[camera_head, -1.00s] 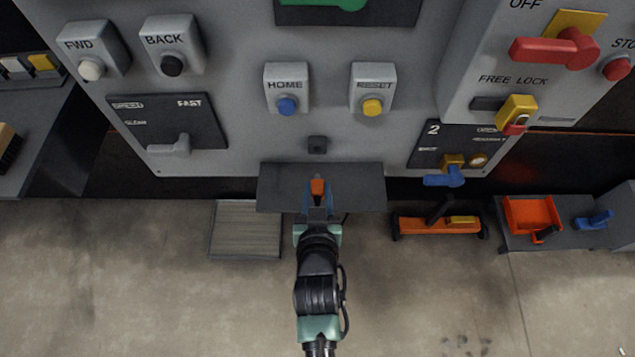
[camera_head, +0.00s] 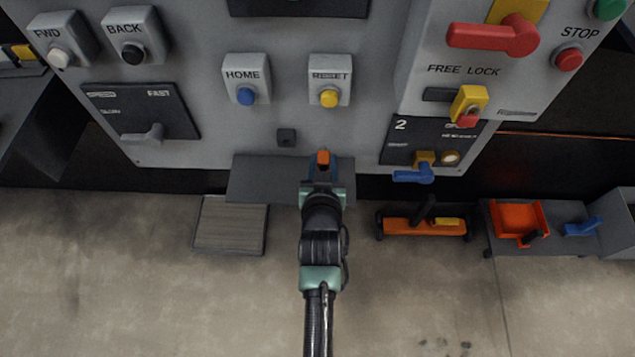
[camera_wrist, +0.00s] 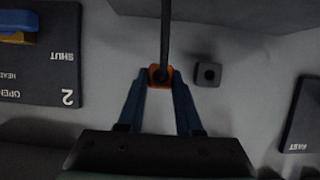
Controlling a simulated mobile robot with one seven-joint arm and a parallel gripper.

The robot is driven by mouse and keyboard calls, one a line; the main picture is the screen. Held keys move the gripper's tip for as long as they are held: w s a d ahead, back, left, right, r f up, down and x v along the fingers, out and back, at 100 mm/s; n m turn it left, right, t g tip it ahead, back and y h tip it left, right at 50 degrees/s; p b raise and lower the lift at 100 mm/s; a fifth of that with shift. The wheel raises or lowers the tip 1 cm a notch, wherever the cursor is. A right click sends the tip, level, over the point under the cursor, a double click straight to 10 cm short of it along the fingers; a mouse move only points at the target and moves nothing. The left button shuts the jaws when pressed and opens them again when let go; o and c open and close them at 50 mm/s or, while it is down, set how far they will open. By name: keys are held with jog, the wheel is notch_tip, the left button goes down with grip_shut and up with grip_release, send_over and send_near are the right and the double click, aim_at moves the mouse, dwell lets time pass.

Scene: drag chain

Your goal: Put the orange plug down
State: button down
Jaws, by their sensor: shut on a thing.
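The orange plug (camera_head: 323,158) is held in my gripper (camera_head: 322,176), above the dark grey shelf (camera_head: 255,179) that juts out below the panel. In the wrist view the plug (camera_wrist: 159,76) sits between the blue fingertips of my gripper (camera_wrist: 160,84), which are shut on it. A dark cable or rod runs from the plug to the top edge of that view. A small dark square socket (camera_head: 286,137) is on the panel, a little left of the plug. It also shows in the wrist view (camera_wrist: 208,74), to the right of the plug. The plug is apart from the socket.
Above are the HOME button (camera_head: 246,96) and RESET button (camera_head: 329,97). A blue-handled valve (camera_head: 414,175) is to the right. An orange tool (camera_head: 424,226) and an orange tray (camera_head: 518,222) stand lower right. A flat grey plate (camera_head: 230,226) lies lower left. The shelf's left part is bare.

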notch_tip(320, 180, down, 4)
jog(key=shift+a+r+b, duration=0.15)
jog(key=shift+b, duration=0.3)
jog(key=shift+f+b, duration=0.65)
jog(key=shift+f, duration=1.15)
jog(key=shift+f, duration=0.2)
jog(key=c, duration=0.6)
grip_release()
jog(key=shift+r, duration=0.1)
